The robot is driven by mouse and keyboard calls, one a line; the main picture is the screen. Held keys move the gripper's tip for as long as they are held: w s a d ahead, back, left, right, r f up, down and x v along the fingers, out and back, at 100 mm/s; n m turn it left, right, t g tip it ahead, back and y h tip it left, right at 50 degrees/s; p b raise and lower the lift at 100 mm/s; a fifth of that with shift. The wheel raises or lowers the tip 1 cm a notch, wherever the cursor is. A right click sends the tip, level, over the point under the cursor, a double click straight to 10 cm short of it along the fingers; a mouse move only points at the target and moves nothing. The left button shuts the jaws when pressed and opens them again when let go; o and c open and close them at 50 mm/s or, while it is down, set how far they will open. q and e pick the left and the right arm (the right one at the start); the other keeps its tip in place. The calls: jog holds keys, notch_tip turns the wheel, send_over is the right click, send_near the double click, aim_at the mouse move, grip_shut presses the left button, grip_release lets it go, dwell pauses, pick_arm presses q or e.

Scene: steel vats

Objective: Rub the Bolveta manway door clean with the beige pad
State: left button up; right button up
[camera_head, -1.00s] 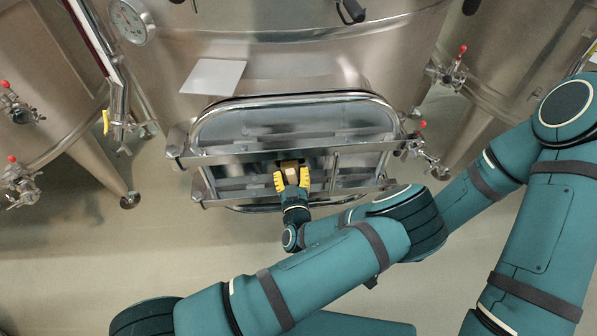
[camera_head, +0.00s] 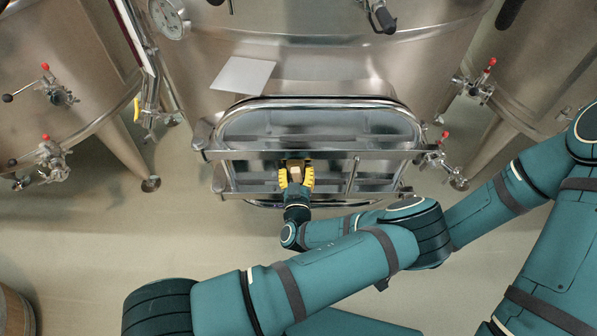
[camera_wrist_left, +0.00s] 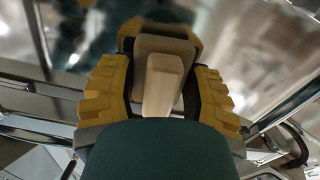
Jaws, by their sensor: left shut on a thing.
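The manway door (camera_head: 385,122) is a rounded steel door low on the middle vat, with bars running across its front. My left gripper (camera_head: 297,175) is at the lower middle of the door, among the bars. It is shut on the beige pad (camera_head: 295,166) by its block-like handle. In the left wrist view the pale handle (camera_wrist_left: 163,80) stands between the yellow fingers, with the pad (camera_wrist_left: 165,45) beyond it. Whether the pad's face touches the door is hidden. My right gripper is not in view.
A blank white plate (camera_head: 242,75) is on the vat above the door. A dial gauge (camera_head: 168,18) and red-knobbed valves (camera_head: 55,90) stick out at the sides. Other vats flank this one. A wooden barrel (camera_head: 14,312) is at lower left. Open floor lies below the door.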

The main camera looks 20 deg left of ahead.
aim_at(323, 164)
pick_arm(q)
jog(key=shift+r, duration=0.4)
jog(key=shift+w+d+f, duration=0.1)
jog(key=shift+w+d, duration=0.15)
jog(key=shift+d, duration=0.7)
jog(key=shift+w+d+f, duration=0.1)
jog(key=shift+w+d, duration=0.1)
jog(key=shift+d, duration=0.75)
jog(key=shift+w+d+r, duration=0.1)
jog(key=shift+w+d, duration=0.2)
jog(key=shift+d, duration=0.5)
jog(key=shift+w+d, duration=0.25)
jog(key=shift+d, duration=0.7)
jog(key=shift+d, duration=0.1)
